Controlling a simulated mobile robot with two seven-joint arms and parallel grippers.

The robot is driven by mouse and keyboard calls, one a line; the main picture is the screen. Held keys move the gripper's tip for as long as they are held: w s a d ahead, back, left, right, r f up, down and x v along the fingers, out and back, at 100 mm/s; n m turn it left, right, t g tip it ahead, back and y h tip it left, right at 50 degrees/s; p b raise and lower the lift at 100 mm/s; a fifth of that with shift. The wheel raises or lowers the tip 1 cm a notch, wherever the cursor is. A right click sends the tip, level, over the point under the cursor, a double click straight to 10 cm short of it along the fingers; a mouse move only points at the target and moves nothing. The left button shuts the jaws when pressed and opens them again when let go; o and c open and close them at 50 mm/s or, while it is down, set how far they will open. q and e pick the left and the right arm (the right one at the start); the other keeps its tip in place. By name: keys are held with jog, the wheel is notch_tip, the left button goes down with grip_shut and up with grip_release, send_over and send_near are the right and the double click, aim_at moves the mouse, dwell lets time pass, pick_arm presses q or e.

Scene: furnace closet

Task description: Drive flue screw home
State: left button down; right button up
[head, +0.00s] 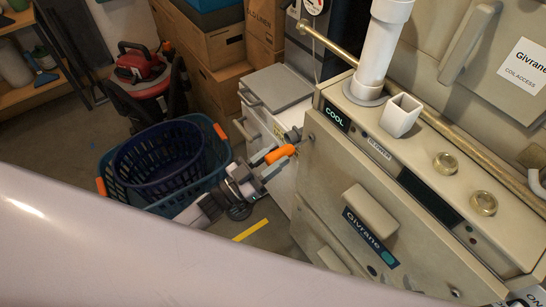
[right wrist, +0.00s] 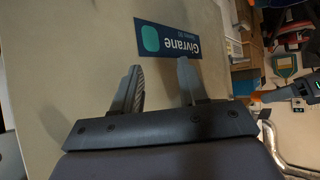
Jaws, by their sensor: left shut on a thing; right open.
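My left gripper (head: 271,163) is shut on an orange-handled tool (head: 281,153), which looks like a screwdriver, beside the left edge of the beige furnace (head: 335,175). The tool's tip is too small to make out, and I cannot tell whether it touches anything. A small grey round fitting (head: 293,134) sits just above the handle. A white flue pipe (head: 380,55) rises from the furnace top. I cannot make out the flue screw. My right gripper (right wrist: 160,88) is open and empty in the right wrist view, facing the furnace panel (right wrist: 95,45) near its Givrane label (right wrist: 167,40).
A blue basket (head: 205,165) stands on the floor left of my left gripper. A red machine (head: 137,65) and cardboard boxes (head: 220,45) are behind it. A white square cup (head: 401,115) and brass knobs (head: 445,163) are on the furnace top. A brass pipe (head: 325,42) runs behind.

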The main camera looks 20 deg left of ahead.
pick_arm(q)
jog(key=shift+w+d+b, duration=0.5)
jog(key=shift+w+d, duration=0.05)
jog(key=shift+w, duration=0.2)
dwell(0.3)
